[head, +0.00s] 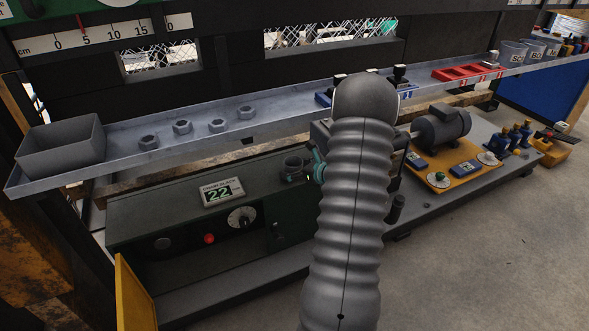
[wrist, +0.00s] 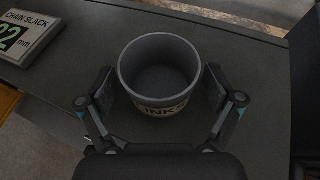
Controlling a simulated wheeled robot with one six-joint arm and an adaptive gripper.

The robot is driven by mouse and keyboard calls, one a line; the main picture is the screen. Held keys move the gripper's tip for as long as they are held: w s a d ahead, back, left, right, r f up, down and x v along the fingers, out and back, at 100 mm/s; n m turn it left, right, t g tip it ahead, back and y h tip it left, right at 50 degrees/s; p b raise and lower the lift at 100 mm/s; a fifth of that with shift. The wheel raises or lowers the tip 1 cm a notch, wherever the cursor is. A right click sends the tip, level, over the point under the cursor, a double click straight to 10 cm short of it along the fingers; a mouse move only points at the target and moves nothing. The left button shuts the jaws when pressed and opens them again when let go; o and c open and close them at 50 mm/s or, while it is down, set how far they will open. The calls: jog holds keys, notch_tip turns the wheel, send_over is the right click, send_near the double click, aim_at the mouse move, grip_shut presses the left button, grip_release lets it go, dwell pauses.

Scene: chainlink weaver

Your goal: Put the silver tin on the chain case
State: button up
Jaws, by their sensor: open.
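A round, open-topped grey tin (wrist: 160,75) with a label partly reading "INK" stands upright and looks empty in the wrist view. It also shows in the head view (head: 293,166). It stands on the dark green case (head: 140,208), which carries a chain slack display; its top also fills much of the wrist view (wrist: 55,85). My gripper (wrist: 160,92) is open, with one finger on each side of the tin. I cannot tell whether the fingers touch it. In the head view my arm hides most of my gripper (head: 310,167).
The chain slack sign (head: 222,191) stands left of the tin. A grey shelf (head: 200,146) runs above and behind, with several nuts (head: 183,128), a grey bin (head: 62,148), a red tray (head: 467,73) and more tins (head: 512,53). A motor (head: 440,128) stands to the right.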

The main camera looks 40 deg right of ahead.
jog(key=shift+r, duration=0.1)
jog(key=shift+s+r, duration=0.1)
jog(key=shift+r, duration=0.1)
jog(key=v, duration=1.2)
jog(key=s+a+r+n+g+y, duration=0.15)
jog(key=a+r+n, duration=0.35)
jog(key=a, duration=0.5)
jog(key=a+r+n+g+y, duration=0.1)
jog(key=a+r+n+g, duration=0.2)
jog(key=a+n, duration=0.45)
jog(key=a+r+n+g+y, duration=0.2)
jog(key=a+r+n+g, duration=0.15)
jog(key=a, duration=0.75)
jog(key=s+a+r+n+h, duration=0.3)
jog(key=s+a+n, duration=0.1)
jog(key=s+n, duration=0.4)
jog(key=s+a+r+n+h, duration=0.3)
jog(key=s+a+n, duration=0.2)
jog(key=s+n, duration=0.4)
jog(key=shift+a+n+h, duration=0.25)
jog(key=shift+n+h, duration=0.1)
jog(key=shift+n, duration=0.25)
jog(key=shift+r, duration=0.15)
